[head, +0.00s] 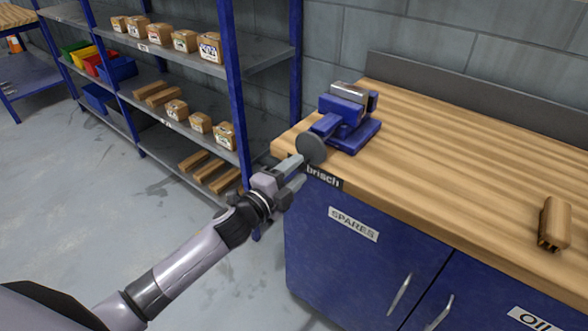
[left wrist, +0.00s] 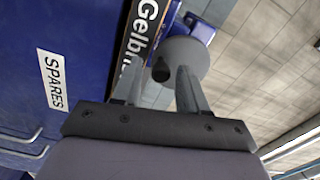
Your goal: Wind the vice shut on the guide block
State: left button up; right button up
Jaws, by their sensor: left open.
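The blue vice (head: 346,133) stands on the wooden bench near its left end. A grey metallic block (head: 349,91), which looks like the guide block, sits at the vice's jaws; whether both jaws touch it I cannot tell. The vice's round grey handwheel (head: 311,148) faces the bench's front left edge, and it also shows in the left wrist view (left wrist: 186,56). A dark knob (left wrist: 161,69) on the wheel appears between my fingers in that view. My left gripper (head: 300,170) is open, just in front of the wheel; contact cannot be told. My right gripper is out of view.
The bench top (head: 440,165) is mostly clear. A brown grooved piece (head: 555,222) lies at its right. Below are blue cabinet doors with handles (head: 399,294). A blue-framed shelf (head: 270,57) with boxes and bins stands close on the left.

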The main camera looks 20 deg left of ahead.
pick_arm(q)
jog(key=n+p, duration=0.1)
jog(key=n, duration=0.2)
jog(key=shift+r+n, duration=0.15)
jog(key=shift+n, duration=0.25)
jog(key=shift+n+p, duration=0.35)
jog(key=shift+n, duration=0.55)
jog(key=shift+n+p, duration=0.4)
jog(key=shift+n, duration=1.9)
grip_shut()
jog(key=m, duration=0.3)
jog(key=shift+w+a, duration=0.15)
jog(key=shift+a, duration=0.25)
